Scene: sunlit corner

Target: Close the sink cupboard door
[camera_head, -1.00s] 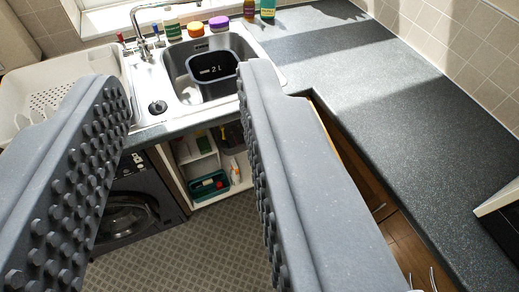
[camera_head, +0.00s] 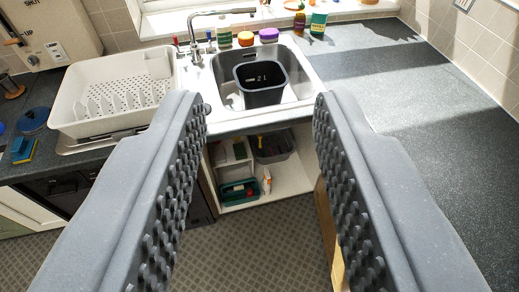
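The sink cupboard (camera_head: 285,188) is open below the sink, and its white inside shows. A light wooden panel edge (camera_head: 329,240), which looks like its swung-out door, stands at the right of the opening. Most of that panel is hidden behind my right finger. My gripper (camera_head: 260,108) is open and empty, its two studded fingers wide apart in front of the sink and cupboard. The wooden edge shows just inside the right finger; I cannot tell whether they touch.
The sink (camera_head: 297,92) holds a dark tub (camera_head: 262,97). A white dish rack (camera_head: 95,122) stands left of it. The cupboard holds a green caddy (camera_head: 232,192) and a grey crate (camera_head: 276,150). The dark worktop (camera_head: 420,110) at right is mostly bare. Patterned floor (camera_head: 255,255) lies clear below.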

